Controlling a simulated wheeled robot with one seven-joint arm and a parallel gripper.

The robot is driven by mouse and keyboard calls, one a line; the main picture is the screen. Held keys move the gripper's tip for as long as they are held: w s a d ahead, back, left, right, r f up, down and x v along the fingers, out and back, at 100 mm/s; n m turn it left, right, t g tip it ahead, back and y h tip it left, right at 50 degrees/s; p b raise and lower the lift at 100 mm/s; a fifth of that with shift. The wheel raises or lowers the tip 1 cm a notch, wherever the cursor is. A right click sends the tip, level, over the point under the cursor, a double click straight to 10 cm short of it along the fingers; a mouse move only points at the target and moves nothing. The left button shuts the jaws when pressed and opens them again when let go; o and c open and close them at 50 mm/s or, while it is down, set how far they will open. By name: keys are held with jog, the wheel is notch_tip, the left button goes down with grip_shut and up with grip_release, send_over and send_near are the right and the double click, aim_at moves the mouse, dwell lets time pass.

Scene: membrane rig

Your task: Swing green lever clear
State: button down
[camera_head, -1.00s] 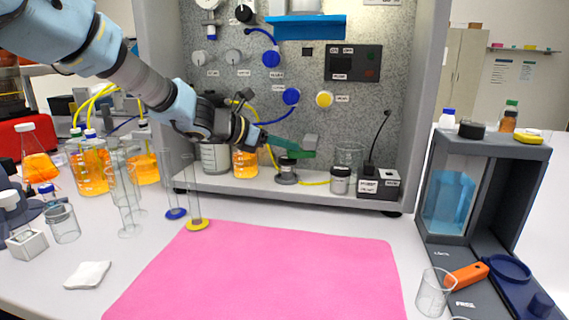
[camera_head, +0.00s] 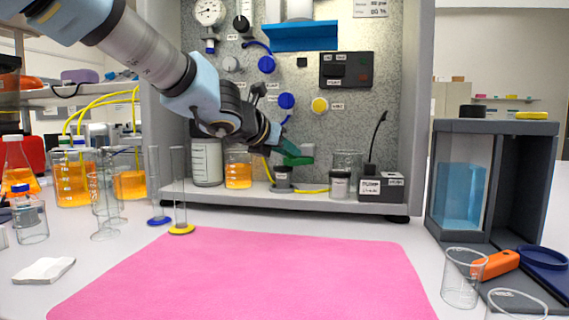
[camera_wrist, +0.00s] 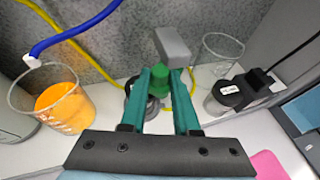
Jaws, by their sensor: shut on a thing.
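The green lever (camera_wrist: 160,80) shows in the wrist view as a green rounded piece between my fingers. A grey block (camera_wrist: 172,46) lies just beyond it; I cannot tell whether they are joined. My gripper (camera_wrist: 166,76) has two teal fingers, shut on the lever. In the head view my gripper (camera_head: 286,150) is at the front of the rig, above a small dark-topped cylindrical fitting (camera_head: 283,180) on its ledge. The fingers and lever are both green there and hard to tell apart. The fitting is partly hidden by the fingers in the wrist view.
A beaker of orange liquid (camera_head: 238,172) stands left of the fitting. A dark-lidded jar (camera_head: 340,186), a clear beaker (camera_head: 347,158) and a black-and-white box (camera_head: 381,187) stand right. A yellow tube (camera_head: 312,189) runs along the ledge. The pink mat (camera_head: 240,275) in front is clear.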

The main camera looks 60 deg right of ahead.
jog(key=shift+s+a+f+n+t+b, duration=0.1)
jog(key=shift+s+n+t+b, duration=0.15)
jog(key=shift+n+t+b, duration=0.65)
jog(key=shift+s+b, duration=0.1)
jog(key=shift+b, duration=0.2)
jog(key=n+t+y+p, duration=0.8)
jog(key=n+t+p, duration=0.3)
jog(key=n+p, duration=0.1)
send_near(302, 158)
jog(key=w+d, duration=0.2)
jog(key=w, duration=0.2)
jog(key=shift+s+d+f+y+p, duration=0.1)
jog(key=shift+s+f+y+p, duration=0.2)
jog(key=shift+f+y+p, duration=0.25)
jog(key=shift+f+n, duration=0.1)
jog(key=shift+n, duration=0.2)
jog(key=c, duration=0.6)
grip_release()
jog(key=shift+c, duration=0.2)
